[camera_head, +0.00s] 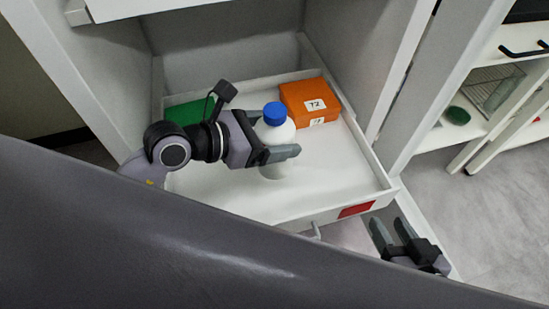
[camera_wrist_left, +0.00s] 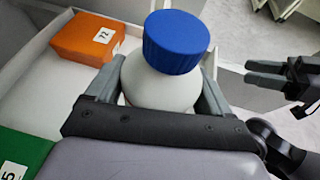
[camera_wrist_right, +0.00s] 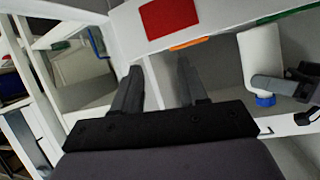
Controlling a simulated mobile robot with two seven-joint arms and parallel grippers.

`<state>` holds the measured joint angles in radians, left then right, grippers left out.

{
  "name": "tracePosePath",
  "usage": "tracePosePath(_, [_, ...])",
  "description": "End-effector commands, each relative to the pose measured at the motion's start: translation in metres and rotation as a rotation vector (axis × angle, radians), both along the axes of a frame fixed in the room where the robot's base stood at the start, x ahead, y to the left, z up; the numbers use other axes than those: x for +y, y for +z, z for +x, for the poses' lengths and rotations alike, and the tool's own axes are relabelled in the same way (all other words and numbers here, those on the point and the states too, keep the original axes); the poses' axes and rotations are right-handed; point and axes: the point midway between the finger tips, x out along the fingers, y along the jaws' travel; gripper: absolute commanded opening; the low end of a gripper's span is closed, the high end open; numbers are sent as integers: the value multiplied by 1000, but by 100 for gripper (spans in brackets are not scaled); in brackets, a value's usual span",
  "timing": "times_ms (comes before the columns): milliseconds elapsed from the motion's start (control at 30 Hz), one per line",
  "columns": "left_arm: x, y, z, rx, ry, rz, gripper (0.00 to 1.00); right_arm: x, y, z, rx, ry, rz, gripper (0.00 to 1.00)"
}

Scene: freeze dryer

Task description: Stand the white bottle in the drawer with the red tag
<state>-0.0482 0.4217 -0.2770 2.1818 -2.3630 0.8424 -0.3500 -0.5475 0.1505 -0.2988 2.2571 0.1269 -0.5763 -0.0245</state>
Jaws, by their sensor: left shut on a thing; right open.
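The white bottle (camera_head: 274,135) with a blue cap is upright inside the open drawer (camera_head: 345,170), whose front carries a red tag (camera_head: 356,210). My left gripper (camera_head: 284,154) is shut around the bottle; the left wrist view shows the bottle (camera_wrist_left: 160,85) between its fingers. Whether the bottle's base touches the drawer floor I cannot tell. My right gripper (camera_head: 392,232) is open and empty, in front of and below the drawer front. The right wrist view shows the red tag (camera_wrist_right: 170,17) beyond its fingers and the bottle (camera_wrist_right: 262,60) to the right.
An orange box (camera_head: 310,102) marked 72 stands in the drawer's back right corner. A green box (camera_head: 188,112) is at the back left, partly behind my left arm. The drawer's right and front floor is bare. Shelves with a green round item (camera_head: 457,116) stand at the right.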

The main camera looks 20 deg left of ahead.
Motion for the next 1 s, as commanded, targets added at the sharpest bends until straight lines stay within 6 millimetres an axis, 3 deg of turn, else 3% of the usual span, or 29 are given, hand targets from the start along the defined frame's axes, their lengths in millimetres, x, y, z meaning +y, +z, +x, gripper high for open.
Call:
tracePosePath(167, [0, -12, 0, -4, 1, -2, 31, 4, -2, 2, 1, 6, 28, 43])
tracePosePath(467, [0, -60, 0, -2, 1, -2, 31, 20, -8, 7, 4, 34, 130, 43])
tracePosePath(933, [0, -67, 1, -4, 1, -2, 31, 24, -7, 7, 7, 40, 152, 43])
tracePosePath(967, [0, -69, 0, -1, 1, 1, 85, 24, -7, 7, 7, 40, 153, 43])
tracePosePath(1000, [0, -68, 0, -1, 1, 1, 98, 24, -6, 7, 7, 40, 153, 43])
